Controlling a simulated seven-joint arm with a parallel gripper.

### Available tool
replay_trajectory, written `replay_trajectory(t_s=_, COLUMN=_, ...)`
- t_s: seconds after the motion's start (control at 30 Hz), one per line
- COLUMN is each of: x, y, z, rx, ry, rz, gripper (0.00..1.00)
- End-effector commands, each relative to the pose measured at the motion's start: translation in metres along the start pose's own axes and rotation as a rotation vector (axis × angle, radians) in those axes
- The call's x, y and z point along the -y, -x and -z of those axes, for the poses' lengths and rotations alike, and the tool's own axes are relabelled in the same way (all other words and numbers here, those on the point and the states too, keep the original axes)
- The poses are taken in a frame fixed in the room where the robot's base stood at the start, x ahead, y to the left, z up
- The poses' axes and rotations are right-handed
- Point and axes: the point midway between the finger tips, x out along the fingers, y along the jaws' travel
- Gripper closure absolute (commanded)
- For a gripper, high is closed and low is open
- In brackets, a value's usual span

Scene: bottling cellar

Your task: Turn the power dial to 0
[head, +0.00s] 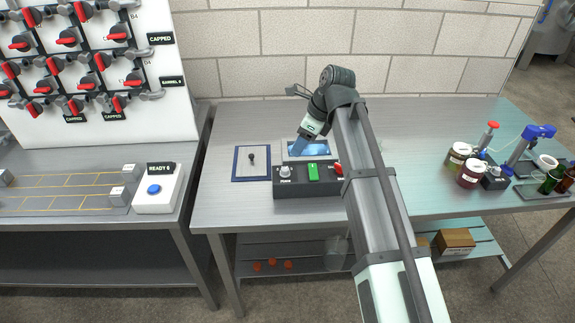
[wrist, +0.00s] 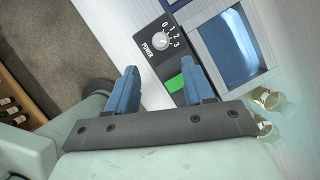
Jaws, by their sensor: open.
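The power dial (head: 285,172) is a pale round knob at the left end of a dark control box (head: 292,190). In the wrist view the dial (wrist: 161,41) has the word POWER beside it and the marks 0, 1, 2 and 3 around one side. I cannot tell for certain which mark it points to. My gripper (head: 297,146) is above the back of the box, tilted down. In the wrist view its two blue fingers (wrist: 160,67) are apart with nothing between them. The dial lies beyond the fingertips, apart from them.
A green switch (head: 313,172) and a red button (head: 338,168) sit on the same box. A blue-topped tray or basin (head: 322,149) is behind it. A blue-framed plate with a small lever (head: 252,158) stands left. Jars (head: 471,172) and bottles are far right.

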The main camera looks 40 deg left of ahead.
Motion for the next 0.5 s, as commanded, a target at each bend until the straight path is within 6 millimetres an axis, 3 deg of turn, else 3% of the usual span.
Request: replay_trajectory(t_s=0.5, x=0.000, y=-0.084, z=0.001, rx=-0.002, ry=0.001, rz=-0.001, gripper=0.48)
